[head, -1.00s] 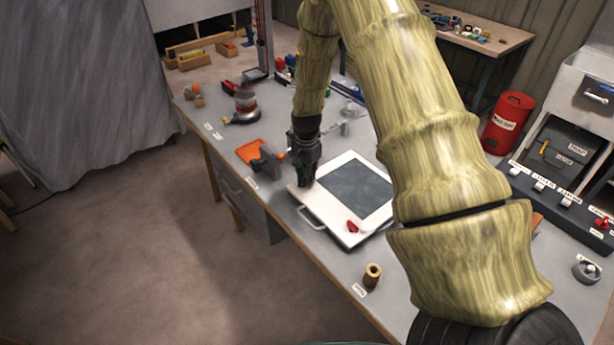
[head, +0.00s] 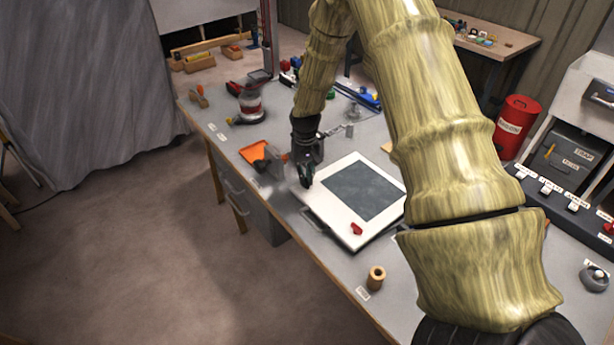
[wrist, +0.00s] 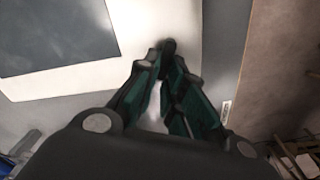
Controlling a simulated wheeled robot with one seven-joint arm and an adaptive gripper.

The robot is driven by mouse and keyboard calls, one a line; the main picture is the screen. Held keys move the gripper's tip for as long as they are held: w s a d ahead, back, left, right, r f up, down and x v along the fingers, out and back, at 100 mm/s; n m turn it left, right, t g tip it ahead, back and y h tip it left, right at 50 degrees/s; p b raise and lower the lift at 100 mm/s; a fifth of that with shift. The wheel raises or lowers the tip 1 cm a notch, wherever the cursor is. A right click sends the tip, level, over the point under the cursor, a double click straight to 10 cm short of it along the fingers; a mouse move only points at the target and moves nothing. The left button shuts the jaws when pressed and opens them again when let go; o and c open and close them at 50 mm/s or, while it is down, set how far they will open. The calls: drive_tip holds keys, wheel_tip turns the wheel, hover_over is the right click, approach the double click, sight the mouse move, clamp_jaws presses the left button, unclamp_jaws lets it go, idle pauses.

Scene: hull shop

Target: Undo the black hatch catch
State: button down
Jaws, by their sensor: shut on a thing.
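The white hatch (head: 328,214) with a dark grey panel lies on the grey bench; it also shows in the wrist view (wrist: 140,22). A red catch (head: 356,229) sits on its near edge. My gripper (head: 305,184) points down at the hatch's left corner. In the wrist view my gripper (wrist: 166,58) has its fingers closed together at the tips around a small dark round piece, the black catch (wrist: 168,45). The fingers hide most of the catch, so its turn cannot be told. In the head view the catch is hidden behind my gripper.
A wooden cylinder (head: 376,277) stands near the bench's front edge. A red drum (head: 515,126) stands at the right. The floor at the front left is clear.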

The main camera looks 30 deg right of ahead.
drive_tip(key=n, duration=0.4)
drive_tip(key=shift+w+a+n, duration=0.1)
drive_tip(key=shift+a+n, duration=0.3)
drive_tip(key=shift+n, duration=0.3)
drive_tip(key=c, duration=1.5)
unclamp_jaws()
drive_tip(key=shift+r, duration=0.1)
wheel_tip(320, 180, up, 12)
drive_tip(key=shift+f, duration=0.1)
